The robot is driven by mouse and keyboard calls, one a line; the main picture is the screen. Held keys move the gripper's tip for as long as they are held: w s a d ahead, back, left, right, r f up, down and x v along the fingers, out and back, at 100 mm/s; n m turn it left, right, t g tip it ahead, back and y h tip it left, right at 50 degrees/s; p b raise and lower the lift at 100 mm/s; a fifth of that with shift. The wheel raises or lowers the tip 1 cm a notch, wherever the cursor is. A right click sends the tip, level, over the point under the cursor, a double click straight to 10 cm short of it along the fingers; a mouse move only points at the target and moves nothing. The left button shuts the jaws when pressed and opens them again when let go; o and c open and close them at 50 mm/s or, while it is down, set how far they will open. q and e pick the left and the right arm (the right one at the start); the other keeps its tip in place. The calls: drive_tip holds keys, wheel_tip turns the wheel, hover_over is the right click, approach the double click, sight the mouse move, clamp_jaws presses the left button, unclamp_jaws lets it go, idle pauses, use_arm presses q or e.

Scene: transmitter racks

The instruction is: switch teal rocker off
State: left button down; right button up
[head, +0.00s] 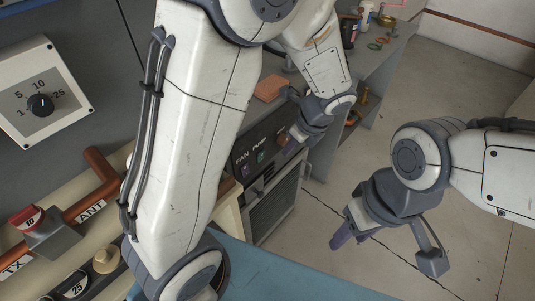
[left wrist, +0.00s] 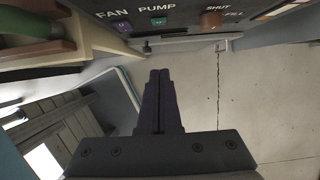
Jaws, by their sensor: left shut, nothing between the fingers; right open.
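The teal rocker (head: 261,156) sits under the PUMP label on a dark panel. It also shows at the top of the left wrist view (left wrist: 158,21); which side is pressed in is too small to tell. A purple rocker (left wrist: 122,26) sits beside it under FAN. My left gripper (head: 288,148) is shut and empty, close to the panel and to the right of the teal rocker in the head view. In the left wrist view its fingertips (left wrist: 160,72) point toward the panel, below the teal rocker and apart from it. My right gripper (head: 345,236) is open and empty over the floor.
An orange SHUT/FILL control (left wrist: 211,19) is on the same panel. A grey grille (head: 273,213) is below it. At left are a dial (head: 40,104) and a brown ANT handle (head: 97,180). A bench with small items stands behind; the floor at right is clear.

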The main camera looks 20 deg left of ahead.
use_arm(q)
drive_tip(key=b, duration=0.1)
approach(267, 154)
drive_tip(key=shift+s+a+f, duration=0.25)
drive_tip(key=shift+s+f, duration=0.3)
drive_tip(key=shift+f, duration=0.05)
drive_tip(key=shift+s+a+f, duration=0.3)
drive_tip(key=shift+s+f, duration=0.25)
drive_tip(key=shift+f, duration=0.05)
drive_tip(key=shift+s+a+f, duration=0.25)
drive_tip(key=shift+s+f, duration=0.3)
drive_tip(key=shift+f, duration=0.05)
